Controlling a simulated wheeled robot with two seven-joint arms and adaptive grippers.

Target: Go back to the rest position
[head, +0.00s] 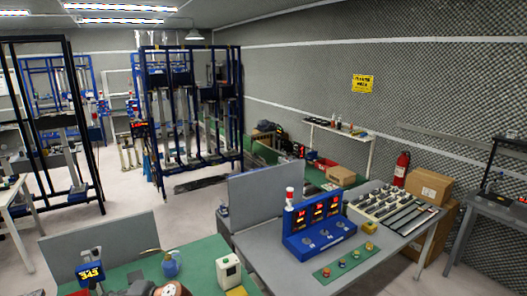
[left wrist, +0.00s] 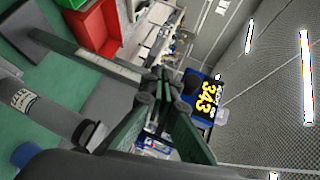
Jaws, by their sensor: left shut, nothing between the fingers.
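My left gripper (left wrist: 158,86) shows in the left wrist view, with its dark fingers shut together and nothing held between them. Behind the fingers is a blue display (left wrist: 205,98) with yellow digits. That display also shows at the lower left of the head view (head: 90,272). Neither gripper can be made out in the head view, and my right gripper is in no view.
A green-topped bench (head: 205,262) with a blue bottle (head: 171,265) and a white box (head: 228,269) lies at the front. A grey table (head: 268,246) bears a blue control panel (head: 318,224). A red bin (left wrist: 95,27) shows in the left wrist view.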

